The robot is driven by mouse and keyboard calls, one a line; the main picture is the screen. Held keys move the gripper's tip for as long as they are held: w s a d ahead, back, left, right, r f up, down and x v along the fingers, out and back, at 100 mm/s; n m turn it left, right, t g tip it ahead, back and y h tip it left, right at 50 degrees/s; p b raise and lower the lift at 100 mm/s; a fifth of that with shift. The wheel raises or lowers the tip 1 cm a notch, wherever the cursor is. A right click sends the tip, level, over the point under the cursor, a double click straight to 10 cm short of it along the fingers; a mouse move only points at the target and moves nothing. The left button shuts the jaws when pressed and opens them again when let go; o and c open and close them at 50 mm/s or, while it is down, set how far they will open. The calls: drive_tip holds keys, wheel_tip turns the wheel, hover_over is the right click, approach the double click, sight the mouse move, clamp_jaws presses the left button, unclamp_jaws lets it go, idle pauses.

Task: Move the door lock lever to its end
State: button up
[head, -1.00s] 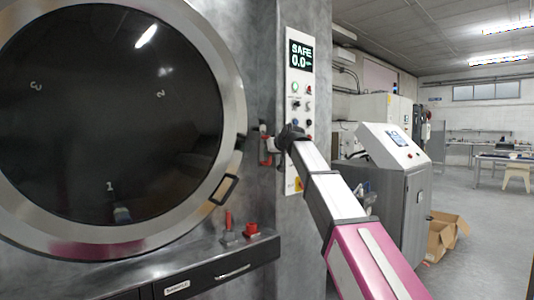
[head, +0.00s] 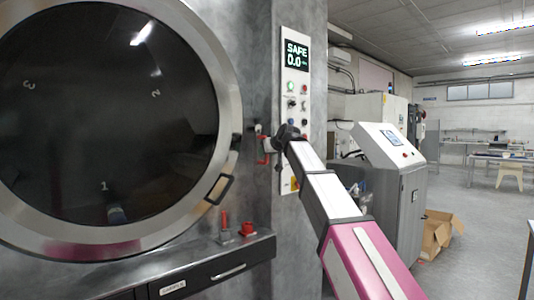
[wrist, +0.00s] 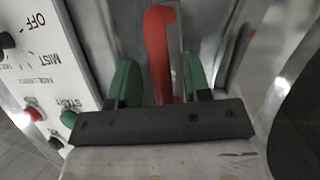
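The door lock lever (wrist: 161,50) is a red handle. In the wrist view it stands upright between the two green fingertips of my gripper (wrist: 157,85), with a visible gap on the left finger's side and little gap on the right. In the head view the lever (head: 261,158) is a small red piece on the grey wall, right of the round door. My gripper (head: 272,146) reaches it from the right; its fingers are mostly hidden there by my dark wrist. The fingers look open around the lever.
The round dark-glass door (head: 105,110) has a metal rim and a handle (head: 220,189). A control panel (head: 295,105) reading SAFE stands close to my wrist. A red lever (head: 225,221) and red knob (head: 248,228) sit on the ledge below. Open floor lies far right.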

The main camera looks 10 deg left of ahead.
drive_tip(key=v, duration=1.1)
drive_tip(key=shift+w, duration=0.1)
drive_tip(key=d+f+m+g+h, duration=0.15)
drive_tip(key=d+f, duration=0.35)
drive_tip(key=f, duration=0.8)
drive_tip(key=d+f+m+g+h, duration=0.15)
drive_tip(key=d+f, duration=0.45)
drive_tip(key=f, duration=0.7)
drive_tip(key=d+f+m+g+h, duration=0.15)
drive_tip(key=d+f, duration=0.35)
drive_tip(key=f, duration=0.9)
drive_tip(key=s+d+f+m+g+h, duration=0.1)
drive_tip(key=s+d+f, duration=0.4)
drive_tip(key=f, duration=0.5)
drive_tip(key=s+d+f+m+g+h, duration=0.1)
drive_tip(key=s+d+f+g, duration=0.1)
drive_tip(key=s+d+f, duration=0.4)
drive_tip(key=s+d+f+m+g+h, duration=0.2)
drive_tip(key=s+d+f, duration=0.3)
drive_tip(key=s+f, duration=0.5)
wheel_tip(320, 180, down, 4)
drive_tip(key=shift+s+d+r+g, duration=0.1)
drive_tip(key=shift+s+d+g, duration=0.1)
drive_tip(key=shift+g, duration=0.15)
